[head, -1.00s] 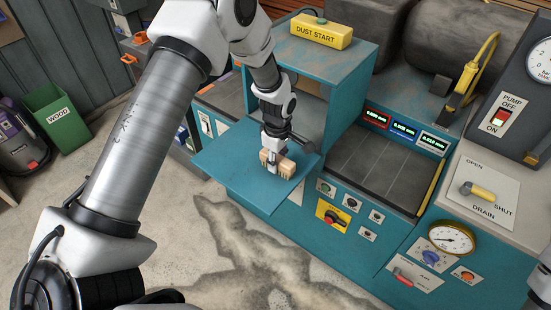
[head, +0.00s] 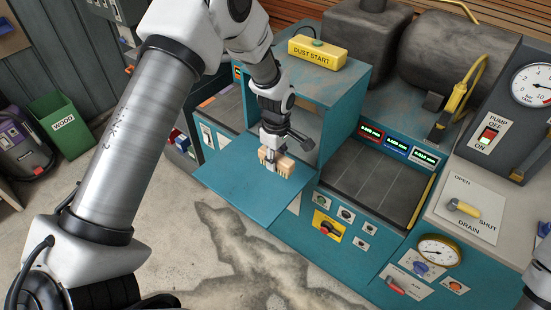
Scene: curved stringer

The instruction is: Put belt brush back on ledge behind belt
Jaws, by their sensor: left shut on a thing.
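My left gripper (head: 271,152) is shut on the belt brush (head: 284,166), a small block with a pale wooden look. It holds the brush over the teal fold-down flap (head: 245,193) in front of the open teal cabinet (head: 345,105). I cannot tell whether the brush touches the flap. The cabinet's inside is partly hidden behind my left arm, and I cannot make out the belt or the ledge there. My right gripper is not clearly in view; only part of my right arm shows at the lower right edge.
A yellow dust start box (head: 317,53) sits on the cabinet. To the right are a dark grid-like bed (head: 375,178), red, blue and green displays, a pump switch (head: 488,136), a drain lever (head: 463,207) and gauges. A green wood bin (head: 62,122) stands at the left.

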